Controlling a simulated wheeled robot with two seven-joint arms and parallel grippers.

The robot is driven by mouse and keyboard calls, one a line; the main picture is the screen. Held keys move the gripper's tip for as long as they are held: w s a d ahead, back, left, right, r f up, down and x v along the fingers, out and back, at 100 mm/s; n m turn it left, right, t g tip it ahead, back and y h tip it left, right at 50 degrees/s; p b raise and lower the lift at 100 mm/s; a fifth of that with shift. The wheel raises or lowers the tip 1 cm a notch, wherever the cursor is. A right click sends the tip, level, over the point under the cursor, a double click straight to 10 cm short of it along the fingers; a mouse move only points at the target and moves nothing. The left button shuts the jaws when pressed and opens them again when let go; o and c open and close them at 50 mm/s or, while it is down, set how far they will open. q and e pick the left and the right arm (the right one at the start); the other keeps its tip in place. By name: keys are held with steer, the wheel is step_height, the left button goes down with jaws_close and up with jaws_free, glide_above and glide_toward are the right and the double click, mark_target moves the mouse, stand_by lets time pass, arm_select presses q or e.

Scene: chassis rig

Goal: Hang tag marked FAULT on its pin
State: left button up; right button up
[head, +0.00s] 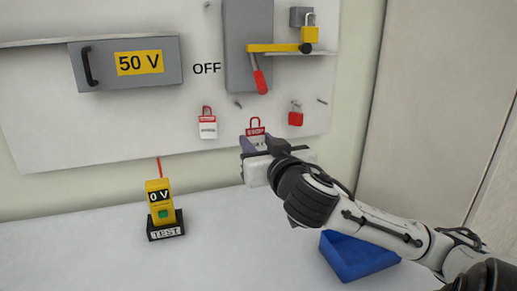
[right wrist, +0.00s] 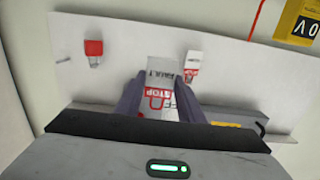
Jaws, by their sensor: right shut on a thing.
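My right gripper (head: 253,143) is shut on a red and white tag (head: 256,131) with a red loop at its top. The tag is upright, in front of the lower part of the white panel; its lower part is hidden by the fingers. In the right wrist view, the tag (right wrist: 158,72) sits between the two dark fingers (right wrist: 158,95), and FAULT and STOP lettering shows there. A bare pin (head: 238,104) sticks out of the panel, up and left of the held tag. Another pin (head: 322,100) is at the right. My left gripper is not in view.
Another red and white tag (head: 207,125) hangs left of the held one. A red padlock (head: 295,118) hangs at the right. Above are a red-handled lever (head: 260,80) and a yellow padlock (head: 310,35). A yellow tester (head: 158,195) and blue bin (head: 355,258) stand on the table.

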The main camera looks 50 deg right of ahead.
mark_target(255, 135)
steer(key=shift+r+x, duration=0.2)
steer(key=shift+x, duration=1.1)
steer(key=shift+r+p+x, duration=0.15)
steer(key=shift+p+x, duration=0.35)
steer(key=shift+x, duration=1.4)
steer(key=shift+r+p+x, duration=0.15)
steer(key=shift+p+x, duration=0.3)
steer(key=shift+x, duration=1.45)
steer(key=shift+r+p+x, duration=0.15)
steer(key=shift+p+x, duration=0.35)
steer(key=shift+x, duration=1.4)
steer(key=b+v, duration=0.1)
steer(key=v, duration=0.7)
steer(key=shift+s+a+f+b, duration=0.1)
steer(key=shift+s+a+b, duration=0.05)
steer(key=shift+s+b, duration=0.2)
steer(key=shift+s, duration=0.15)
